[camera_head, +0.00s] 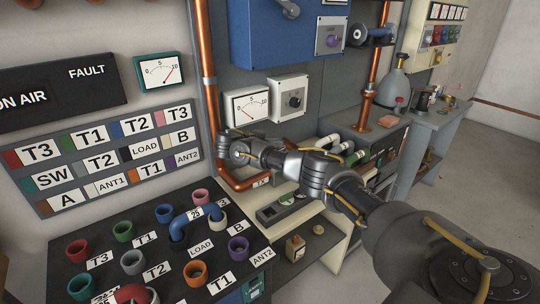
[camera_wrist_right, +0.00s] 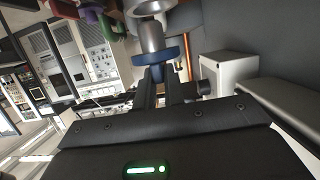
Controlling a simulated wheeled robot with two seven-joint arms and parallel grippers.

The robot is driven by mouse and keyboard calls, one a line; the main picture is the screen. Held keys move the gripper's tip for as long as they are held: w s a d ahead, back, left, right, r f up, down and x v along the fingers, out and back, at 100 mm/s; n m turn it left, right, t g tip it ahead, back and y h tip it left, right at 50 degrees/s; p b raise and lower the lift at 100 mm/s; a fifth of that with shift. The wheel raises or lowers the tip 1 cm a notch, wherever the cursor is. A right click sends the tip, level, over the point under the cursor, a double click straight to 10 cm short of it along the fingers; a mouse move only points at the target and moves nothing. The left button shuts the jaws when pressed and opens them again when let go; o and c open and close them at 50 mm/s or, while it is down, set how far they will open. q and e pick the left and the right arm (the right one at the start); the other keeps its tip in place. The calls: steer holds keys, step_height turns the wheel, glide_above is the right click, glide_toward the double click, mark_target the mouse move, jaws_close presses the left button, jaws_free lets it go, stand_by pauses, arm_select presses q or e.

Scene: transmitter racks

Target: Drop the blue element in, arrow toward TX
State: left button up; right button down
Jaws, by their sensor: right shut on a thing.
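The blue element (camera_wrist_right: 150,53), a silver cylinder with a blue band, is between the two black fingers of my right gripper (camera_wrist_right: 165,88) in the right wrist view. The fingers are shut on it. Its arrow cannot be made out. In the head view my right gripper (camera_head: 238,149) is in front of the copper pipe, below the white meter; the element cannot be made out there. The TX label (camera_head: 262,182) is below the gripper. My left gripper is not in view.
A patch panel (camera_head: 65,250) with coloured sockets and a blue U-link (camera_head: 195,214) is at the lower left. A white meter (camera_head: 246,106) and a knob box (camera_head: 289,97) are on the wall close above the gripper. Small blocks (camera_head: 295,248) stand on the dark shelf.

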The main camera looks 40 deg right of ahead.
steer(key=shift+f, duration=0.15)
steer(key=f+b, duration=0.1)
steer(key=f, duration=0.1)
steer(key=w+f+b, duration=0.1)
steer(key=b, duration=0.1)
steer(key=shift+d+f, duration=0.1)
steer(key=shift+f, duration=0.3)
steer(key=shift+s+r, duration=0.2)
steer(key=shift+f, duration=0.3)
steer(key=c, duration=1.5)
jaws_free()
steer(key=shift+w, duration=0.1)
steer(key=shift+c, duration=0.2)
steer(key=shift+o, duration=0.2)
steer(key=shift+r, duration=0.1)
